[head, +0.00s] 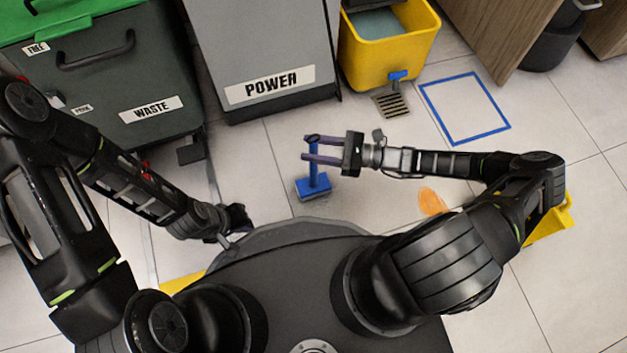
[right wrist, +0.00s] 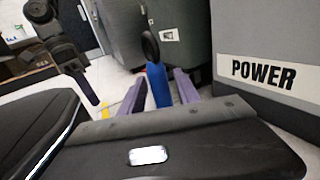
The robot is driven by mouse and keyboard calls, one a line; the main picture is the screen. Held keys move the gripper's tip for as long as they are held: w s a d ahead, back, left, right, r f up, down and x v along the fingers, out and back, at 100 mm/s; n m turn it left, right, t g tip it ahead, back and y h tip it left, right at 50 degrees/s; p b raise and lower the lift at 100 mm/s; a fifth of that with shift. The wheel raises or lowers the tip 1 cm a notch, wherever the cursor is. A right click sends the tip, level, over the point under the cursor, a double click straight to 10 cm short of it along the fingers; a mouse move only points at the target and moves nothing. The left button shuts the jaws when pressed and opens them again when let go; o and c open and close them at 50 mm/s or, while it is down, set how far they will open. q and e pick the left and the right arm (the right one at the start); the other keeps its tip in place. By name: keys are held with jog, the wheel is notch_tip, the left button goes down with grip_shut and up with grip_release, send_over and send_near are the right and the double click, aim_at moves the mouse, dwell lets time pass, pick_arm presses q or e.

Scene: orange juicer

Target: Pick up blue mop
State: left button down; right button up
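The blue mop (head: 313,186) stands upright on the tiled floor, its block-shaped head at the bottom and its handle rising between the fingers of my right gripper (head: 305,147). In the right wrist view the blue handle (right wrist: 159,86) with a dark ring (right wrist: 150,46) at its top shows between the two purple fingers (right wrist: 160,90). These fingers are apart, with a gap beside the handle, so the gripper is open around it. My left gripper (head: 236,219) is low at the left near my base; its fingers are too dark to read.
A grey POWER cabinet (head: 262,50) and a green-lidded WASTE bin (head: 120,90) stand behind. A yellow bucket (head: 388,50), a floor drain (head: 391,104) and a blue taped square (head: 465,108) are at the back right. An orange spill (head: 432,201) lies right of the mop.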

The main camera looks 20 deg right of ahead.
grip_shut()
jog(key=shift+r, duration=0.1)
dwell(0.4)
notch_tip(320, 180, up, 10)
jog(key=p, duration=0.5)
dwell(0.5)
